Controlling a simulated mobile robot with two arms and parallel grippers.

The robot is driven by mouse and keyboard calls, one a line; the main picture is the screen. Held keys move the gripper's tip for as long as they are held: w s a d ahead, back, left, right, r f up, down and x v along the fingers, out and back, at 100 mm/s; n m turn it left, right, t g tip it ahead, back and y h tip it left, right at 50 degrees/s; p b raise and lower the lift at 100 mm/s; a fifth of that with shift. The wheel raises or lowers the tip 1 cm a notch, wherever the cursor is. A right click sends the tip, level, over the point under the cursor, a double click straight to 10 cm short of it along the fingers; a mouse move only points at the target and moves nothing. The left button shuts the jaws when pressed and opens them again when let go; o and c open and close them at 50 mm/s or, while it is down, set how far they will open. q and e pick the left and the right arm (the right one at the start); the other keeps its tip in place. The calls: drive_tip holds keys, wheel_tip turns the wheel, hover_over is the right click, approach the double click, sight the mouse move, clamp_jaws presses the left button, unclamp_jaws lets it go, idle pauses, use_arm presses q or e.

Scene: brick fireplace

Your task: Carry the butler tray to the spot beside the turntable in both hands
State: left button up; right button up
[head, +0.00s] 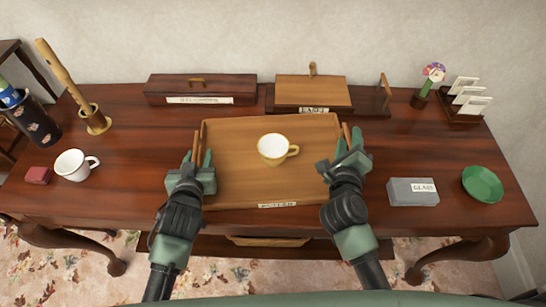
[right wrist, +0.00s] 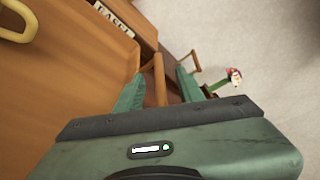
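The butler tray (head: 235,190) is a flat wooden tray with a front label, lying on the dark wooden table. A white cup with a yellow handle (head: 272,149) stands on it. The tray has an upright wooden handle at each side. My left gripper (head: 197,157) is at the left handle, fingers apart on either side of it. My right gripper (head: 349,143) is at the right handle. In the right wrist view its open fingers (right wrist: 157,90) stand either side of the handle (right wrist: 159,75), with gaps showing. I cannot make out a turntable.
Behind the tray are a long labelled box (head: 200,86) and an easel (head: 313,92). To the right are a grey glass-labelled box (head: 412,192), green dish (head: 482,184), rack (head: 468,100) and flower (head: 433,75). A white cup (head: 72,165) and red block (head: 38,175) are left.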

use_arm(q)
drive_tip(key=shift+w+f, duration=0.1)
drive_tip(key=shift+w, duration=0.1)
use_arm(e)
drive_tip(key=shift+w+d, duration=0.1)
drive_tip(key=shift+w, duration=0.15)
use_arm(q)
clamp_jaws()
use_arm(e)
clamp_jaws()
idle(0.8)
